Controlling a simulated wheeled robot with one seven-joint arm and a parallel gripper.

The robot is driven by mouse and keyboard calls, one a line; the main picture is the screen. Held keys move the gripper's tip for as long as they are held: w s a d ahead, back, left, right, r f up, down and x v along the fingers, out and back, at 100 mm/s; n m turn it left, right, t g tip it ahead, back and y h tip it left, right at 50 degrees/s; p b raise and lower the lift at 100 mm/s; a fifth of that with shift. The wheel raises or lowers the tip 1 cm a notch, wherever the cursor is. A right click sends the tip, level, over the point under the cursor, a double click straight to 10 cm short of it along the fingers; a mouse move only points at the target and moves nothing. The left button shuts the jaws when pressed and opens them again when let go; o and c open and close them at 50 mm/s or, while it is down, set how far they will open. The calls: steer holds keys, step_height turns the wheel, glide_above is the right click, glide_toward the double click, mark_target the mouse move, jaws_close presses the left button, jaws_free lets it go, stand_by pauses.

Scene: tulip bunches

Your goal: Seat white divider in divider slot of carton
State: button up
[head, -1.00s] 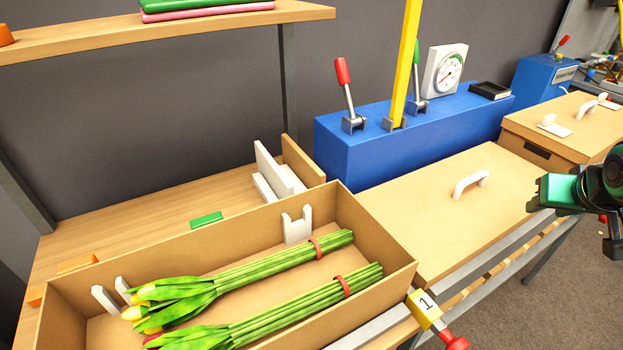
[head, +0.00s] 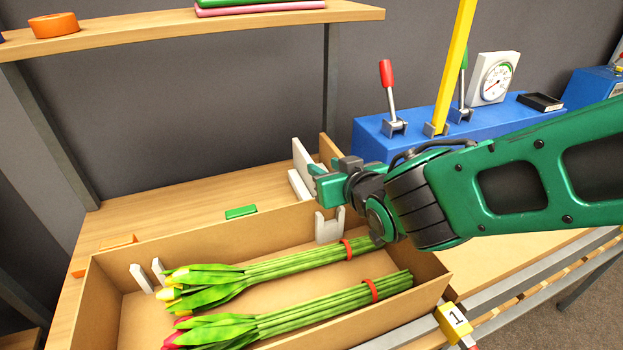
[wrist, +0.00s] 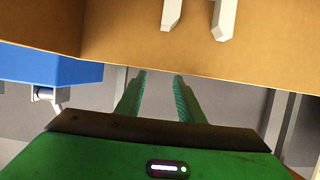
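The white divider (head: 302,158) stands on edge in a holder on the table behind the carton, partly hidden by my gripper. My gripper (head: 316,180) is in front of it in the head view; whether they touch is unclear. In the wrist view the two green fingers (wrist: 160,92) are apart with nothing between them. The wrist view also shows two white slot prongs (wrist: 172,14).
Two tulip bunches, one yellow-tipped (head: 290,264) and one red-tipped (head: 330,308), lie in the carton. A blue box (head: 375,143) with levers stands behind at the right. A shelf (head: 150,28) overhangs the table, with a post (head: 331,85) near my gripper.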

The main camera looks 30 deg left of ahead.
mark_target(309, 159)
steer(key=x, duration=0.5)
steer(key=shift+s+f, duration=0.2)
steer(key=shift+f, duration=0.2)
steer(key=shift+x, duration=3)
steer(key=shift+r, duration=0.15)
jaws_close()
